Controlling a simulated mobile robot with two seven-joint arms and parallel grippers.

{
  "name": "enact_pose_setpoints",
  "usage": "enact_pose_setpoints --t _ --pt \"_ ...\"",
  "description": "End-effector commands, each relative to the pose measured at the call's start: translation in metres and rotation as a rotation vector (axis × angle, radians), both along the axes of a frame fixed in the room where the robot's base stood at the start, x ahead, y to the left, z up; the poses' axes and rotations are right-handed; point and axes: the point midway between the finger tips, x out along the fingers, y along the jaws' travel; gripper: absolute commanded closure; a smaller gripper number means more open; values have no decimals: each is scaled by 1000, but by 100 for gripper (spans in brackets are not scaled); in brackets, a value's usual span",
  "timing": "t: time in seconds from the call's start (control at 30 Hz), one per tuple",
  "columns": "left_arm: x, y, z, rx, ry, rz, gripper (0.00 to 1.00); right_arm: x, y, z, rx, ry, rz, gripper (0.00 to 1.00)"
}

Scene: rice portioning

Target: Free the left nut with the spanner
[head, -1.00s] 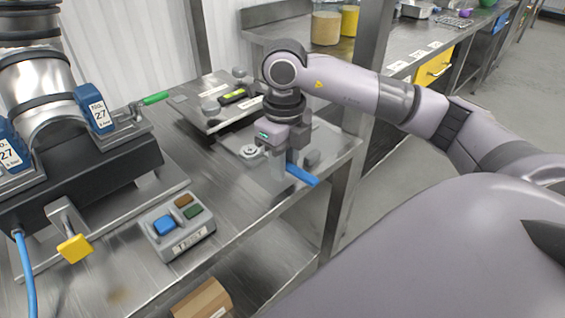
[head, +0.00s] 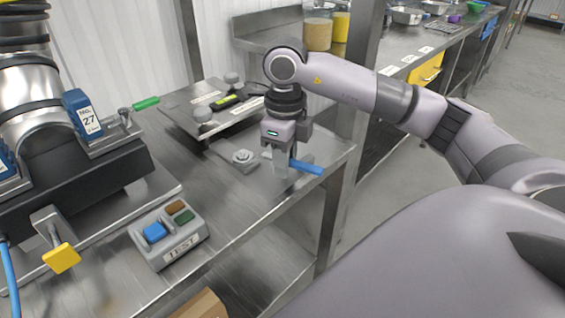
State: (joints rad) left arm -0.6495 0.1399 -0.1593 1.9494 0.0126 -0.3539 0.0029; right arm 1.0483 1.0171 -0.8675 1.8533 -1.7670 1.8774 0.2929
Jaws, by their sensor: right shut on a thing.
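My right gripper (head: 282,163) points down over the right part of the steel table, shut on the spanner. The spanner's blue handle (head: 307,168) sticks out to the right of the fingers. Its working end is hidden by the gripper. A round metal nut-like piece (head: 242,156) sits on a flat grey plate to the left of the gripper, apart from it. Two round grey knobs, a nearer left one (head: 204,114) and a farther one (head: 232,78), sit on a raised plate behind. I cannot tell which piece is the left nut. My left gripper is out of view.
A machine with a steel cylinder (head: 28,95) and a green-ended lever (head: 145,103) fills the left. A grey TEST button box (head: 172,248) stands at the front edge. A yellow-ended handle (head: 62,258) juts out. Bare tabletop lies between the box and the gripper.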

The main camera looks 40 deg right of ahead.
Motion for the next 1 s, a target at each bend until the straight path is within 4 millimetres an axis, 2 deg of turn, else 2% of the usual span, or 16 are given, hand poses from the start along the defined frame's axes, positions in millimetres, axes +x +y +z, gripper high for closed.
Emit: enact_pose_setpoints --t 0.37,0.7,1.0 --pt "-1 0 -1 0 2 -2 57 1 -4 1 -4 -2 17 100" --pt "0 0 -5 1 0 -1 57 8 -15 1 -4 -3 153 100" --pt "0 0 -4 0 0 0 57 8 -16 1 -4 -3 165 100"
